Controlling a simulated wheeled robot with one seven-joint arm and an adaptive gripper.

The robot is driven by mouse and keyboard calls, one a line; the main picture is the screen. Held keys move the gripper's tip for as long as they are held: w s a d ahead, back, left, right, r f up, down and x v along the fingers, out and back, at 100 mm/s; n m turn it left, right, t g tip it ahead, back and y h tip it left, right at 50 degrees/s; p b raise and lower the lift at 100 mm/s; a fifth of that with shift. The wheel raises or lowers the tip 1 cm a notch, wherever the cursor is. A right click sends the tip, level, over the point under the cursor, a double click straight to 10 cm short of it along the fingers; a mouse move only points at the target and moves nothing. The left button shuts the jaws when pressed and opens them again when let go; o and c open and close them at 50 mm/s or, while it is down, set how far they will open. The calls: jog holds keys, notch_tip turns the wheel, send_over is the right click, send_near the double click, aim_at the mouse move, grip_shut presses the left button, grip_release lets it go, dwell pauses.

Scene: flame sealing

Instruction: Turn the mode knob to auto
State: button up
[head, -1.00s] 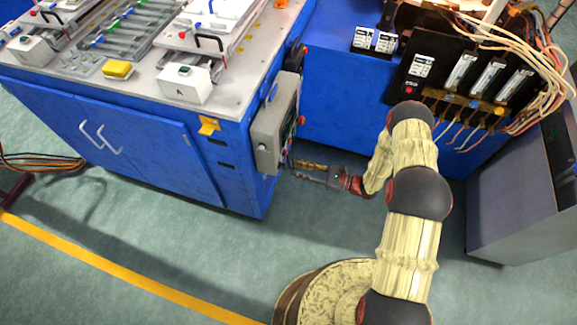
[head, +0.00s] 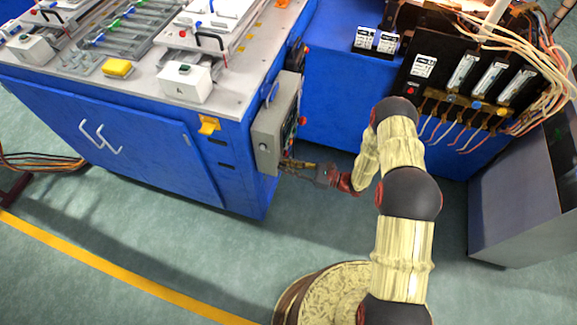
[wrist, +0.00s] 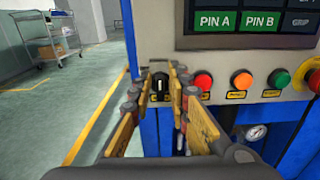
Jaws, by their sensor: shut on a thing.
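The mode knob (wrist: 160,84) is a small black knob with a pale mark, at the left end of the control row in the wrist view. The mark looks roughly upright; its label is unreadable. My gripper (wrist: 160,75) has its yellow-and-grey fingers on either side of the knob, closed on it. The knob sits on the grey control panel (wrist: 225,62). In the head view the panel (head: 267,140) is on the blue cabinet's right side. My gripper (head: 284,165) reaches its lower edge there, and the knob is hidden.
Red (wrist: 203,80), orange (wrist: 241,79) and green (wrist: 279,78) buttons and a red-on-yellow button (wrist: 314,78) sit right of the knob. A screen (wrist: 245,22) is above, a gauge (wrist: 256,132) below. Open floor lies left of the panel.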

grip_shut()
jog(key=shift+m, duration=0.4)
jog(key=shift+w+d+f+m, duration=0.1)
jog(key=shift+w+m, duration=0.05)
jog(key=shift+m, duration=1.2)
jog(key=shift+w+f+m, duration=0.1)
jog(key=shift+m, duration=1.3)
jog(key=shift+w+d+m, duration=0.1)
jog(key=shift+w+m, duration=0.05)
jog(key=shift+m, duration=1.2)
jog(key=o, duration=0.5)
grip_release()
